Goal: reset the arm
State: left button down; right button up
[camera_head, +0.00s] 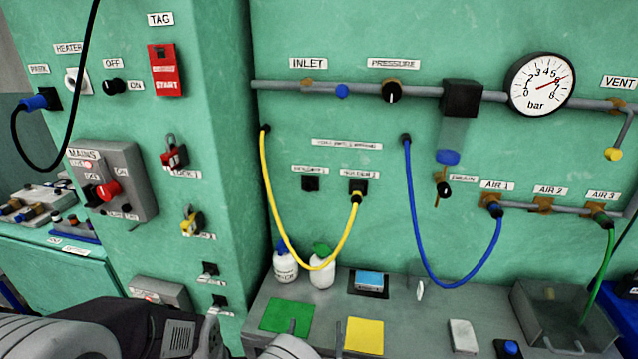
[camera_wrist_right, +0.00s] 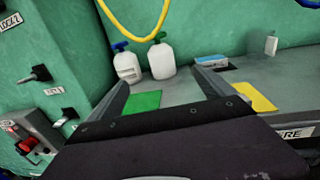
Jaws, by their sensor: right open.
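My right gripper (camera_head: 316,332) shows at the bottom middle of the head view, over the grey bench top. Its two fingers stand apart with nothing between them. In the right wrist view, my right gripper (camera_wrist_right: 165,92) is open, its fingers reaching up toward the bench around the green mat (camera_wrist_right: 142,103). The yellow mat (camera_wrist_right: 252,97) lies right of the fingers. I cannot see fingers of a left gripper; a dark arm part of mine fills the lower left of the head view.
Two white bottles (camera_head: 321,269) stand at the back of the bench, against the green wall. A blue block (camera_head: 369,281) and a grey tray (camera_head: 562,318) are farther right. Yellow hose (camera_head: 284,234) and blue hose (camera_head: 424,255) hang from the wall. A red-switch box (camera_head: 128,175) juts out left.

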jog(key=w+d+r+m+g+h, duration=0.1)
jog(key=w+d+r+m+h, duration=0.1)
jog(key=d+r+m+h, duration=0.45)
jog(key=w+d+r+m+g+h, duration=0.1)
jog(key=w+d+r+m+h, duration=0.3)
jog(key=d, duration=0.6)
jog(key=s+d+r+m+g+h, duration=0.35)
jog(key=s+d+g, duration=0.25)
jog(key=d, duration=0.5)
jog(key=s+d+f+m+g+y, duration=0.2)
jog(key=s+d+m+g+y, duration=0.15)
jog(key=s+m+g, duration=0.45)
jog(key=s+d+f+m+g+y, duration=0.25)
jog(key=s+d+m+g, duration=0.2)
jog(key=s, duration=0.65)
jog(key=s+a+f+m+y, duration=0.3)
jog(key=a+f+m+y, duration=0.3)
jog(key=a, duration=0.4)
jog(key=w+a+m+t+y, duration=0.3)
jog(key=w+a, duration=0.3)
jog(key=shift+a+f+t+y+p, duration=0.3)
jog(key=shift+f+t+y+p, duration=0.05)
jog(key=shift+y+p, duration=0.1)
